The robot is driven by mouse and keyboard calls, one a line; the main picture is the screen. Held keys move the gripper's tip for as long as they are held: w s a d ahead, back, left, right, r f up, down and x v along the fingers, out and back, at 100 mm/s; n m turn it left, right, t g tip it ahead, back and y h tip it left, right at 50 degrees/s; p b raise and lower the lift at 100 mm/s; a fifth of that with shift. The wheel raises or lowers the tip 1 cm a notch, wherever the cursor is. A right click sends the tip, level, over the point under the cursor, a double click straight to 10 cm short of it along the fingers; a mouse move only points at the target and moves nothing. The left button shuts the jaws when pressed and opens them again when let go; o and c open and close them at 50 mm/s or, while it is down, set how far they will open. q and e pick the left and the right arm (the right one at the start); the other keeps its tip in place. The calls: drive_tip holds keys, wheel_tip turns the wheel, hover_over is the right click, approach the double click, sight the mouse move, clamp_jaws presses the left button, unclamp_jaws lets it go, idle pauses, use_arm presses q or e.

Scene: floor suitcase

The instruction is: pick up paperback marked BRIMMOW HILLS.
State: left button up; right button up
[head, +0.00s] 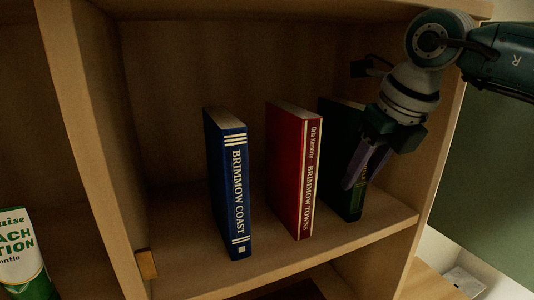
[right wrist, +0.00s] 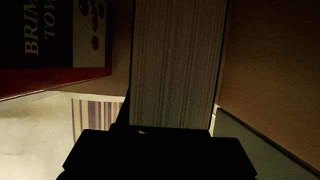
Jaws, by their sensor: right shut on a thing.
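A dark green book (head: 337,140) stands upright on the shelf, rightmost of three. My right gripper (head: 358,172) covers much of its spine, so I cannot read its title. The right gripper is shut on this book, with its fingers low on the spine side. In the right wrist view the pale page block (right wrist: 175,65) of a book fills the middle, just beyond the dark gripper (right wrist: 160,145). No visible spine reads BRIMMOW HILLS. My left gripper is not in view.
A red book marked BRIMMOW TOWNS (head: 293,170) stands close to the left, then a blue one marked BRIMMOW COAST (head: 228,185). The wooden shelf's right side wall (head: 440,150) is close to my right gripper. A green and white bottle (head: 22,255) stands at far left.

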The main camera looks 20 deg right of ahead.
clamp_jaws()
drive_tip(key=shift+d+r, duration=0.1)
drive_tip(key=shift+r, duration=0.05)
idle(0.4)
